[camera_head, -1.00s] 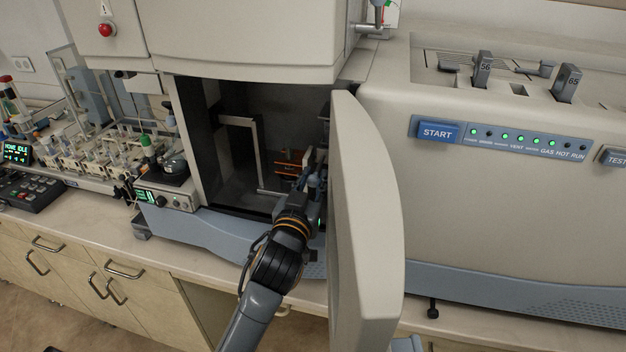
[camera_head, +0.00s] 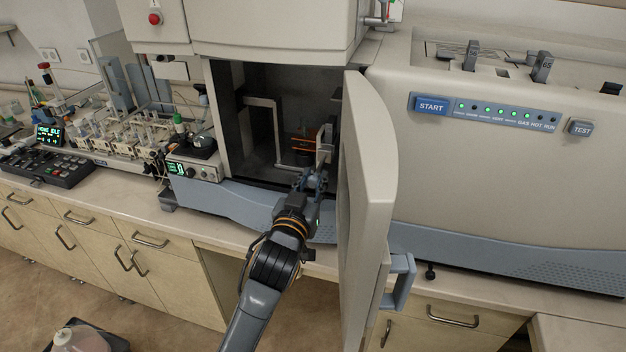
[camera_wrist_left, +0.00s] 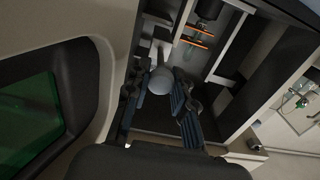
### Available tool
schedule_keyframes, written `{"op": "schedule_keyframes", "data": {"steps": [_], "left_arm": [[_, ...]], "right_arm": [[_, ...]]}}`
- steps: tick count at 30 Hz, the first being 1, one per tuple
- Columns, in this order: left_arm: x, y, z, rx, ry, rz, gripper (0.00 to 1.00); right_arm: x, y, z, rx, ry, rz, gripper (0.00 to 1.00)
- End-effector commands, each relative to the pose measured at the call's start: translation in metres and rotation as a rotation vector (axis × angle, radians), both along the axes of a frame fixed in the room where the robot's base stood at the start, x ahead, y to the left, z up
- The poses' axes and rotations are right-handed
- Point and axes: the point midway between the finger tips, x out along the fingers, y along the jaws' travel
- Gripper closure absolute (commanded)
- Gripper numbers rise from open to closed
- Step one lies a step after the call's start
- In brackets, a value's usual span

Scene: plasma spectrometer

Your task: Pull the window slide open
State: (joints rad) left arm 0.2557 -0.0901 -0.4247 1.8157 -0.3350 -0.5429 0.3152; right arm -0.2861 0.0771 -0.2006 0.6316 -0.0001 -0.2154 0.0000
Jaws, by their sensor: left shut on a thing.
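My left gripper (camera_head: 312,183) is at the front right of the open instrument compartment (camera_head: 262,85). In the left wrist view its fingers (camera_wrist_left: 160,100) are shut on a grey rounded knob (camera_wrist_left: 160,80), which appears to be the window slide's knob. A pale upright plate (camera_head: 325,143) stands just behind the gripper in the head view. How the knob joins the slide is hidden by the fingers and dark surroundings. My right gripper is not in view.
The large beige door (camera_head: 367,190) stands open close to my arm's right; its green window (camera_wrist_left: 30,115) shows in the left wrist view. An orange-edged part (camera_head: 303,140) is inside the compartment. A small device (camera_head: 192,168) and glassware stand to the left.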

Motion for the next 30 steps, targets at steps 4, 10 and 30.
{"op": "schedule_keyframes", "data": {"steps": [4, 10, 30], "left_arm": [[0.0, 0.0, -0.001, 0.001, 0.0, 0.0, 0.65], [0.0, 0.0, -0.001, 0.001, 0.001, 0.0, 0.65], [-0.097, 0.026, -0.002, 0.001, 0.004, 0.0, 0.65]], "right_arm": [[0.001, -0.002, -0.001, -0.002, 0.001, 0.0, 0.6], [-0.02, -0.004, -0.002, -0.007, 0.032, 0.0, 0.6], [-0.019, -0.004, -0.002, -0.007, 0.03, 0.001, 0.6]]}}
